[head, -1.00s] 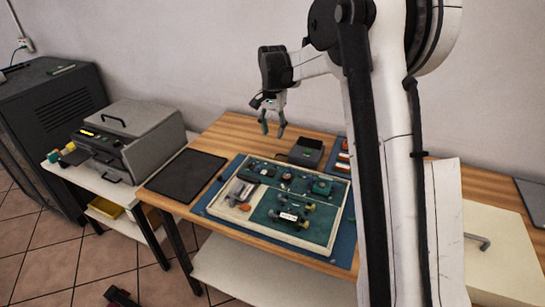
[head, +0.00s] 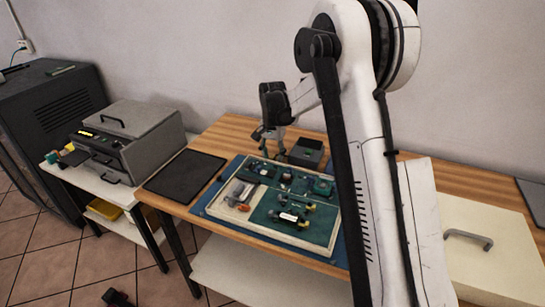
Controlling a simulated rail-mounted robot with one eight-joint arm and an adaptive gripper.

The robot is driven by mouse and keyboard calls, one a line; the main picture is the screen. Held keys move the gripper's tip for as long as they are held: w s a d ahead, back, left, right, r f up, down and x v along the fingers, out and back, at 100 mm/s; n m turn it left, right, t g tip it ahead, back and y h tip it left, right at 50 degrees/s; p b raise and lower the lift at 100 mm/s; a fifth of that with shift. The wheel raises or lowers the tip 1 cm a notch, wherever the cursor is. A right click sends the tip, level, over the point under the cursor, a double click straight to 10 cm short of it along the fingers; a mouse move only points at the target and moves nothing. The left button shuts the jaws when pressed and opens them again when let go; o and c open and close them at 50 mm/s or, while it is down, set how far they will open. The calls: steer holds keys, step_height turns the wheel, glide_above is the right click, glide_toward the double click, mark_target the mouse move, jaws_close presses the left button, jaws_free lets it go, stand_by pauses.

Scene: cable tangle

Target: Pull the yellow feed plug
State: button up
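A framed board (head: 262,231) with teal panels lies on the wooden table and carries small connectors and plugs. Small yellow-ended parts show on its right side, one at the upper right (head: 309,207) and one near the front (head: 303,224). They are too small for me to tell which is the yellow feed plug. An orange round part (head: 244,208) sits at the board's left. My gripper (head: 272,152) points down over the back edge of the board, fingers apart, with nothing visible between them. Its exact height above the board is unclear.
A dark flat pad (head: 185,176) lies left of the board. A dark grey box (head: 306,152) stands behind it. A grey machine (head: 135,140) sits on a side table at the left. My arm hides the table right of the board.

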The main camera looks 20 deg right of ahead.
jaws_close()
steer(key=shift+w+d, duration=0.6)
steer(key=shift+w, duration=0.05)
jaws_free()
step_height(320, 180, up, 12)
stand_by(0.5)
